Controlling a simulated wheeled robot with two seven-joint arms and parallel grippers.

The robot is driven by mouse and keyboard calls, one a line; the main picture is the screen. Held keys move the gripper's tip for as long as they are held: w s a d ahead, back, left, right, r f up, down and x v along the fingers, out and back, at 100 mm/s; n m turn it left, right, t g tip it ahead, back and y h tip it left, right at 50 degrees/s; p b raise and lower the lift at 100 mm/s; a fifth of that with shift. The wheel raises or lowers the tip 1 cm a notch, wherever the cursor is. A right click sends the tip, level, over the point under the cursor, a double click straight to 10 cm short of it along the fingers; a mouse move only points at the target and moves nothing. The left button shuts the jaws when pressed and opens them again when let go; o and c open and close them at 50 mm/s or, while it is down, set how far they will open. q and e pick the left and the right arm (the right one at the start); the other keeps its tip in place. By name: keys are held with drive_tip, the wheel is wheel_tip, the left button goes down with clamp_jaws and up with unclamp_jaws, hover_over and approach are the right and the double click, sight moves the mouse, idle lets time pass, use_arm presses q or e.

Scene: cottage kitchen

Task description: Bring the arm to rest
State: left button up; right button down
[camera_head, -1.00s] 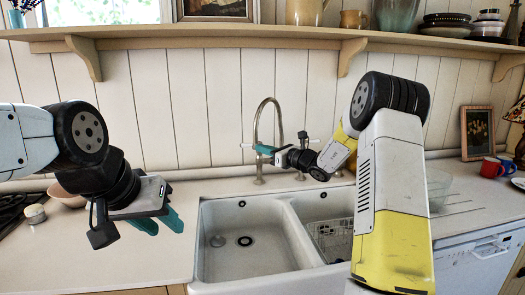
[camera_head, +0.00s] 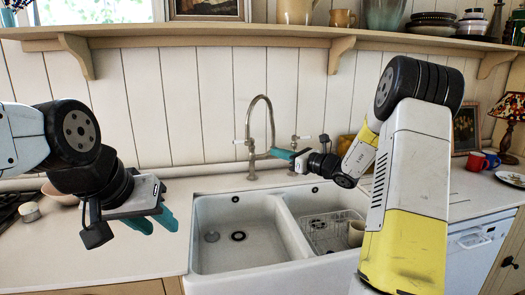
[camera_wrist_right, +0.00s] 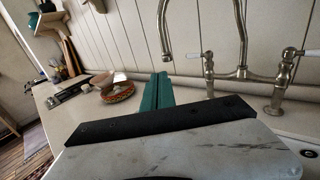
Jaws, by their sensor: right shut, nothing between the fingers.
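My right arm reaches in from the right in the head view. Its gripper (camera_head: 280,153) hangs empty above the back of the sink, close to the tap (camera_head: 252,135) in the picture. Its teal fingers (camera_wrist_right: 158,92) lie together in the right wrist view, pointing along the counter with nothing between them. My left gripper (camera_head: 152,220) is over the counter left of the sink. Its two teal fingers point down with a gap between them, and no object shows there.
A double white sink (camera_head: 203,262) is in the middle, with a wire rack (camera_head: 322,236) and a cream mug (camera_head: 356,233) in the right basin. A bowl (camera_head: 62,194) stands at the counter's left. A red mug (camera_head: 475,162) is at right. A shelf (camera_head: 215,32) runs above.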

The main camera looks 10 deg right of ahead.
drive_tip(key=s+a+r+n+g, duration=0.1)
drive_tip(key=s+a+n+g, duration=0.2)
drive_tip(key=s+n, duration=0.3)
drive_tip(key=s+a+r+n+g+h, duration=0.1)
drive_tip(key=s+a+n+g, duration=0.25)
drive_tip(key=s, duration=0.45)
drive_tip(key=s+a+r+n+g, duration=0.1)
drive_tip(key=s+a+n+g, duration=0.1)
drive_tip(key=s+a+n, duration=0.45)
drive_tip(key=s+d+n+h, duration=0.4)
drive_tip(key=s+d+n, duration=0.2)
drive_tip(key=s, duration=0.2)
drive_tip(key=s+d+f+n+t+h, duration=0.1)
drive_tip(key=s+d+n+h, duration=0.4)
drive_tip(key=s, duration=0.4)
drive_tip(key=shift+s+d+f+n, duration=0.2)
drive_tip(key=shift+s+d+n, duration=0.1)
drive_tip(key=shift+d+n, duration=0.2)
